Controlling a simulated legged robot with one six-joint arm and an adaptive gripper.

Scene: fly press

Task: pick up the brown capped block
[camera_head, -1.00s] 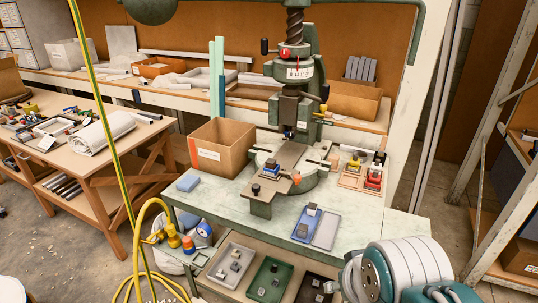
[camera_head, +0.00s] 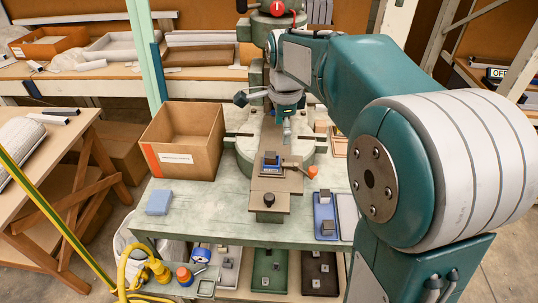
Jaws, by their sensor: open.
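My arm reaches in from the right, and my gripper (camera_head: 286,126) hangs in front of the fly press, above the press bed. It is open, and its fingers are small and partly lost against the press. A small block with a blue lower part and a darker top (camera_head: 270,160) stands on the brown slide plate (camera_head: 268,184), below and in front of the gripper and apart from it. I cannot tell a brown cap on any block for sure. A grey block (camera_head: 326,198) sits in the blue tray (camera_head: 325,229).
A cardboard box (camera_head: 180,150) stands left of the press, and a light blue block (camera_head: 158,201) lies on the bench (camera_head: 205,215). An orange knob (camera_head: 313,171) is right of the slide. Trays with small blocks, one green (camera_head: 269,262), are on the shelf below. My arm hides the bench's right side.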

